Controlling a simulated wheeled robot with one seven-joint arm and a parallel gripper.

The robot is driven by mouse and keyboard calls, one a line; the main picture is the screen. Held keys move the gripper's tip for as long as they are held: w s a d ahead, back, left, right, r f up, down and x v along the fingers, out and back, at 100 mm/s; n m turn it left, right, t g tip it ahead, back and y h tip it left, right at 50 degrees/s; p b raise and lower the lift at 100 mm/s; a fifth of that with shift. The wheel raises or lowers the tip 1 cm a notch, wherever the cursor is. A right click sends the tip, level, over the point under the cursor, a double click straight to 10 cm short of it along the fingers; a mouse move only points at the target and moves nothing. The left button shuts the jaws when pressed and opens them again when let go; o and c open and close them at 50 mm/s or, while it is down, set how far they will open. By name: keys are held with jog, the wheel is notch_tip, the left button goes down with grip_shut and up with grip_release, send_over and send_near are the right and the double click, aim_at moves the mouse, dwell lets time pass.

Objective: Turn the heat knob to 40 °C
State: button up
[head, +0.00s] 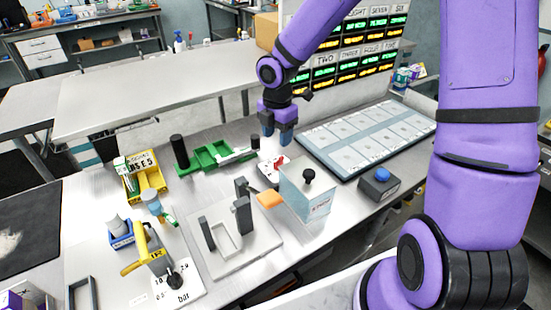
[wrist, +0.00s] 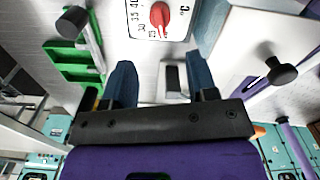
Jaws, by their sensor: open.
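The heat knob is a red pointer-shaped knob on a white dial plate marked °C. In the wrist view the knob (wrist: 160,15) is at the top centre, with numbers along the plate's left and lower edge (wrist: 142,30); its narrow end points down in the picture, toward the low numbers, but the exact reading is unclear. In the head view the red knob (head: 281,161) is small and partly hidden behind a box. My gripper (head: 277,139) is above and behind the dial, pointing down. Its two fingers (wrist: 161,78) are apart, empty and clear of the knob.
A pale box with a black knob (head: 308,176) stands right in front of the dial. A green tray (head: 209,156) with a black post is to the left. A grey bracket fixture (head: 242,215) is nearer.

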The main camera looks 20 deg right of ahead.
aim_at(277, 160)
notch_tip(277, 160, down, 10)
dwell(0.5)
jog(key=c, duration=0.9)
